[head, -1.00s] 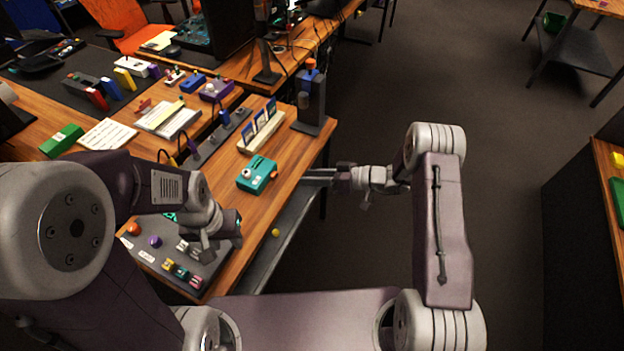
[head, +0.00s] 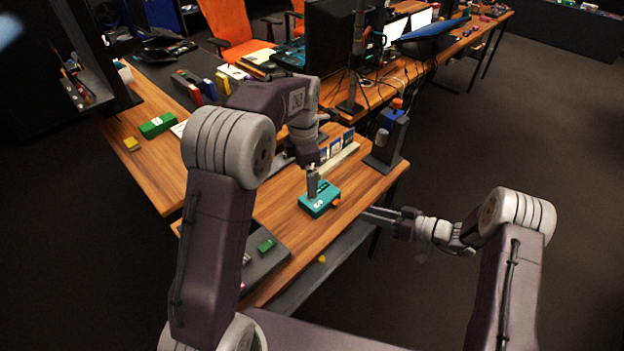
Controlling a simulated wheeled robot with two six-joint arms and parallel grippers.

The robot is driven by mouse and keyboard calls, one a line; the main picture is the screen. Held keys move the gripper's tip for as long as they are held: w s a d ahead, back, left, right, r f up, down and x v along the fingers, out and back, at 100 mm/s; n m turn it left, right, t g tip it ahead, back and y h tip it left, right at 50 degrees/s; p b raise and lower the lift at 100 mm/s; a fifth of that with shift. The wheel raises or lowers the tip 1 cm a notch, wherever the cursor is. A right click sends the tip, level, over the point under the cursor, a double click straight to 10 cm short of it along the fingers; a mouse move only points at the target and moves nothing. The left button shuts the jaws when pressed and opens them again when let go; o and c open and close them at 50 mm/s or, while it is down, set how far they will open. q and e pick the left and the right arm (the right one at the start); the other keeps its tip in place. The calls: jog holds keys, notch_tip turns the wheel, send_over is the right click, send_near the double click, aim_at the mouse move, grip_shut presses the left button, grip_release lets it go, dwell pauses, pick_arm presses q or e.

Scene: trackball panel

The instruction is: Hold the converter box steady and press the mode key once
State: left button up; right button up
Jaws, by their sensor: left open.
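The teal box (head: 314,207), which I take to be the converter box, lies on the wooden table near its right edge, with an orange knob (head: 336,202) on its right side. My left gripper (head: 314,190) points down at the top of the box, open, and hides part of it. I cannot tell whether it touches. My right gripper (head: 368,214) is to the right of the box, by the table edge. Its two thin fingers look apart, point left toward the box, and hold nothing visible. The mode key cannot be made out.
Behind the box stand a cream rack with blue cards (head: 338,152) and a dark stand with an orange top (head: 388,140). A dark panel with small keys (head: 262,262) lies at the front left. Open floor is to the right.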

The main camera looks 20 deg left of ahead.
aim_at(320, 196)
pick_arm(q)
jog(key=shift+g, duration=0.3)
jog(key=w+f, duration=0.2)
jog(key=f, duration=0.1)
jog(key=w+d+f, duration=0.1)
jog(key=f, duration=0.1)
jog(key=shift+f, duration=0.1)
jog(key=shift+s+f, duration=0.2)
jog(key=shift+f, duration=0.4)
notch_tip(320, 196, down, 8)
jog(key=shift+w+f, duration=0.1)
jog(key=c, duration=1.5)
pick_arm(e)
grip_shut()
